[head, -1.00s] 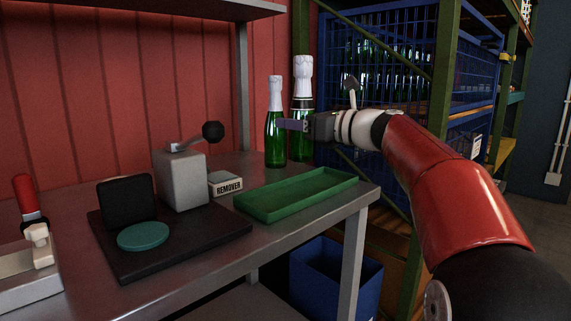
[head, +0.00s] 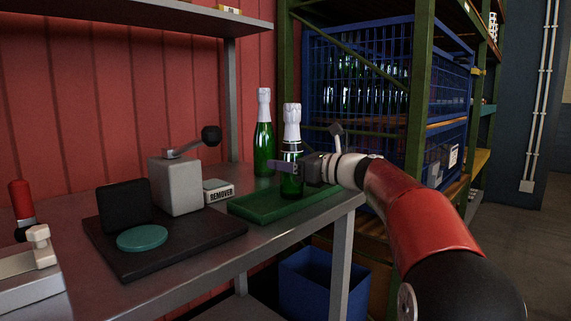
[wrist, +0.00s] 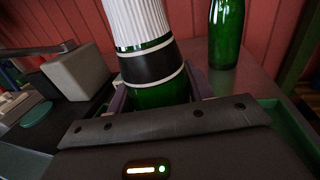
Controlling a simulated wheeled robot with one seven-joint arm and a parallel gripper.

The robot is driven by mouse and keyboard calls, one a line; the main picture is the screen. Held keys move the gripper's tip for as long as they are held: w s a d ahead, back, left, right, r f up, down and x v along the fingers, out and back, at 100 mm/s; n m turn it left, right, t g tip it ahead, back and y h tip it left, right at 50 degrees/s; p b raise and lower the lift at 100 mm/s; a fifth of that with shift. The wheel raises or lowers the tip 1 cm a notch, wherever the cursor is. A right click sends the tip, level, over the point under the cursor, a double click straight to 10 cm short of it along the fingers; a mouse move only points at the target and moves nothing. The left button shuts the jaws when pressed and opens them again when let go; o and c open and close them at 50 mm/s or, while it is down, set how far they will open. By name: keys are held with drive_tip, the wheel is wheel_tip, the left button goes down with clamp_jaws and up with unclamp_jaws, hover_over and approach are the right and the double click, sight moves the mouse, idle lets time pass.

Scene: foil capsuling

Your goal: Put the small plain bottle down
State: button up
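My gripper (head: 291,168) is shut around the lower body of a green bottle (head: 291,189) with a white foil top and a black band with white edges. This banded bottle is upright, with its base at or just above the green tray (head: 240,208); I cannot tell if it touches. In the wrist view its white foil and black band (wrist: 150,65) rise between my fingers. A second green bottle (head: 264,143), with a white top and no band visible, stands on the bench behind and to the left, apart from my gripper. It also shows in the wrist view (wrist: 226,35).
A grey lever device (head: 175,185) and a teal disc (head: 142,238) sit on a black board, left of the tray. A box marked REMOVER (head: 218,192) stands near the tray. A blue bin (head: 318,285) is below the bench, and a blue cage with bottles (head: 365,80) is behind.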

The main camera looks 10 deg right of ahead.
drive_tip(key=o, duration=0.4)
drive_tip(key=shift+r, duration=0.1)
drive_tip(key=b+v, duration=0.1)
drive_tip(key=v, duration=1.1)
